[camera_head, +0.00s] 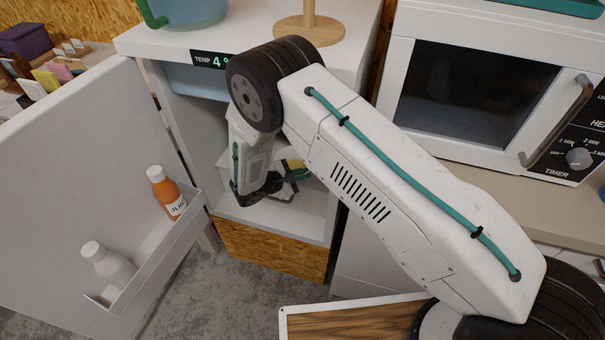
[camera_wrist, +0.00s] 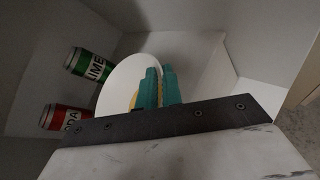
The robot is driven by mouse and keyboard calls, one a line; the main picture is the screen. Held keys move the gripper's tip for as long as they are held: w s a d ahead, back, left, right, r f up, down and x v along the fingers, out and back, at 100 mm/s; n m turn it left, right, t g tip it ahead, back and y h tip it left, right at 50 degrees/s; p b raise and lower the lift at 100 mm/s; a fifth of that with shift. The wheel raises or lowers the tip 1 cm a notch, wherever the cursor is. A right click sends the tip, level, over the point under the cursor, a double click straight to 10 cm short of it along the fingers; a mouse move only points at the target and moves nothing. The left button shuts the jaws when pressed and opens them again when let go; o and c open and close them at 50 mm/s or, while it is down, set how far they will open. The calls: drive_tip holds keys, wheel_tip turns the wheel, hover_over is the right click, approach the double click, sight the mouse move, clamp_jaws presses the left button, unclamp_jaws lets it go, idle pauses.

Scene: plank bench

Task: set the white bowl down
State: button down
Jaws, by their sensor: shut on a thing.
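The white bowl (camera_wrist: 122,82) shows in the wrist view as a pale round shape inside the white fridge compartment, just left of and behind my fingers. My gripper (camera_wrist: 160,86) has teal fingers close together at the bowl's right side, shut on it. Bits of yellow show between and beside the fingers; I cannot tell what they belong to. In the head view my gripper (camera_head: 288,178) reaches into the open fridge, and my arm hides most of the bowl. Whether the bowl touches the surface below is hidden.
A green can (camera_wrist: 88,64) and a red can (camera_wrist: 66,117) are left of the bowl. The open fridge door (camera_head: 75,165) carries an orange bottle (camera_head: 167,190) and a white bottle (camera_head: 107,263). The compartment walls are close around my gripper. A microwave (camera_head: 480,90) stands at right.

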drive_tip(key=c, duration=1.5)
unclamp_jaws()
drive_tip(key=v, duration=1.2)
drive_tip(key=shift+r, duration=0.1)
